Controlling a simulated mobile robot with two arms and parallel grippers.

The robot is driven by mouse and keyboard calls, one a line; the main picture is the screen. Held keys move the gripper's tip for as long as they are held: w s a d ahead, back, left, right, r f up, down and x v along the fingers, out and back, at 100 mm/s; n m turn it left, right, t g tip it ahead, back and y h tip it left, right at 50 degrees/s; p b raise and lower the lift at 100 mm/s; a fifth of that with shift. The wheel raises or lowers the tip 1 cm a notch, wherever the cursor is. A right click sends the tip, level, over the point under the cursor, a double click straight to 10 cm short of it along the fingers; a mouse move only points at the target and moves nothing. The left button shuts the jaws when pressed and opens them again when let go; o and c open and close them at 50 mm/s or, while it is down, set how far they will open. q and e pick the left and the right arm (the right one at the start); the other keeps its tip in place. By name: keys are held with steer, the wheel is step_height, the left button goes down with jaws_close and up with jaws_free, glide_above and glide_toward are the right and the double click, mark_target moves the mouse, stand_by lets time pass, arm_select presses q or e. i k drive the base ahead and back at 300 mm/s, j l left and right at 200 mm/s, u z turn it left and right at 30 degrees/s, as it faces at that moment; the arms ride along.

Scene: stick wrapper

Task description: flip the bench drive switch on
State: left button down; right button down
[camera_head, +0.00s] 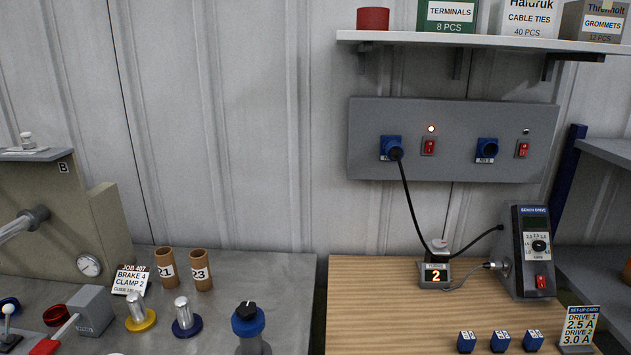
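The bench drive (533,250) is a dark upright box labelled "BENCH DRIVE" at the right of the wooden bench. It has a dark display, a dial (539,245) on a white scale, and a red rocker switch (541,281) low on its front. I cannot tell the rocker's position. Behind, a grey wall panel (460,115) carries two blue sockets. The left socket (391,148) holds a black plug, with a lit lamp (431,128) and a red switch (428,146) beside it. The right socket (487,151) is empty, with an unlit lamp and a red switch (522,149). Neither gripper is in view.
A small unit (435,273) showing "2" stands left of the drive, with cables around it. Three blue blocks (500,340) and a set-up card (579,326) reading "DRIVE 1 2.5 A, DRIVE 2 3.0 A" are at the front. The left wooden benchtop (365,310) is clear.

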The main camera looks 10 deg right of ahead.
mark_target(539, 279)
steer(key=z, duration=1.55)
